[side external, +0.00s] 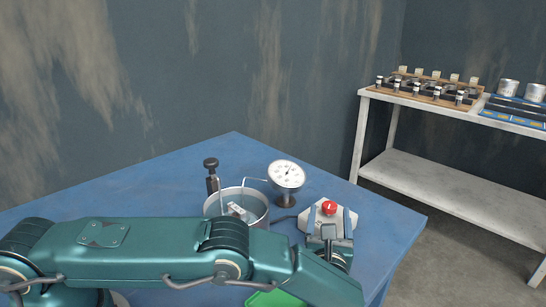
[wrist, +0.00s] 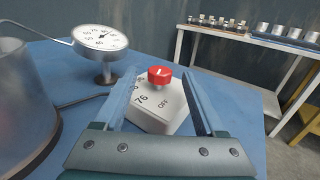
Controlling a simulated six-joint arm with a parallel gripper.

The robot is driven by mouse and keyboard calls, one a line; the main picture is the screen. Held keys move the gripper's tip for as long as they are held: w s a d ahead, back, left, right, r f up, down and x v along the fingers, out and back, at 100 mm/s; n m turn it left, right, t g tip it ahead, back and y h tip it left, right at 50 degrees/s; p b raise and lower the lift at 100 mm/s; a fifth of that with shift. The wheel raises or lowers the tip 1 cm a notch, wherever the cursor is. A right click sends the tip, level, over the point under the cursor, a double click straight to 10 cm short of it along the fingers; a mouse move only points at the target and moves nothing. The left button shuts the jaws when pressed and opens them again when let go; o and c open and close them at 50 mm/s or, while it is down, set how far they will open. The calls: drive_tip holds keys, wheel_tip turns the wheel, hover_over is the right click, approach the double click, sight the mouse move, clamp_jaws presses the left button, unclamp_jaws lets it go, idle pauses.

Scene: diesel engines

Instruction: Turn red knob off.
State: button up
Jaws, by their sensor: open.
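The red knob (side external: 329,208) sits on top of a small pale control box on the blue table. In the wrist view the red knob (wrist: 159,76) has a white mark on it, and the box (wrist: 155,117) carries dark numbers and the word OFF on its sloping face. My gripper (wrist: 166,92) is open. Its two fingers reach forward on either side of the box, with the knob between and slightly beyond their tips in the picture. Contact with the knob cannot be made out. In the side view my gripper (side external: 336,228) is just in front of the knob and hides part of the box.
A dial gauge (side external: 286,175) on a stand and a metal pot (side external: 262,204) stand left of the box. A dark-handled tool (side external: 211,172) rises behind the pot. A green item (side external: 272,299) lies near the front. A white shelf table (side external: 432,180) with parts stands at right.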

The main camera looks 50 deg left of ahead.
drive_tip(key=shift+s+d, duration=0.35)
drive_tip(key=shift+s, duration=0.25)
